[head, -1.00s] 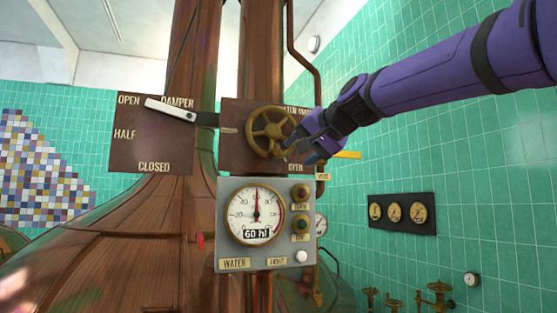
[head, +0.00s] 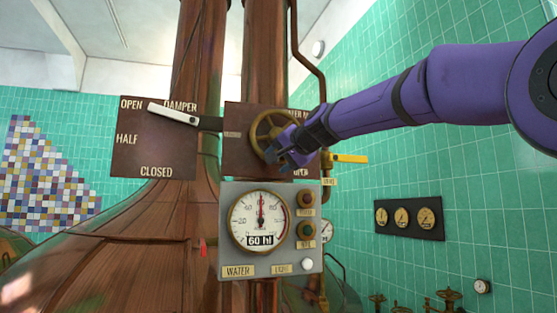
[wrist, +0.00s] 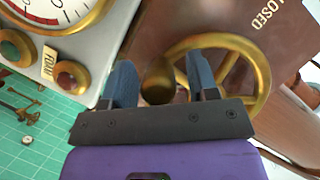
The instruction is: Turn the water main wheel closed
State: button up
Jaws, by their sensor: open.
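The brass water main wheel (head: 254,135) is mounted on a brown plate (head: 236,155) on the copper column. Its right side is hidden behind my gripper in the head view. My gripper (head: 278,160) is at the wheel's lower right. In the wrist view my gripper (wrist: 160,82) has its two blue fingers apart. A rounded brass knob (wrist: 157,80) shows between them, with visible gaps on both sides. The wheel's rim and spokes (wrist: 262,78) lie behind the right finger. The plate reads "CLOSED" in the wrist view and "OPEN" at lower right in the head view.
A grey gauge panel (head: 228,258) with a dial and buttons sits just below the wheel. A damper lever (head: 172,113) is to the left, near OPEN. A yellow lever (head: 350,159) is right of the wheel. Small gauges (head: 402,218) hang on the green tiled wall.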

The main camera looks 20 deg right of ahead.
jog(key=shift+w, duration=0.25)
grip_shut()
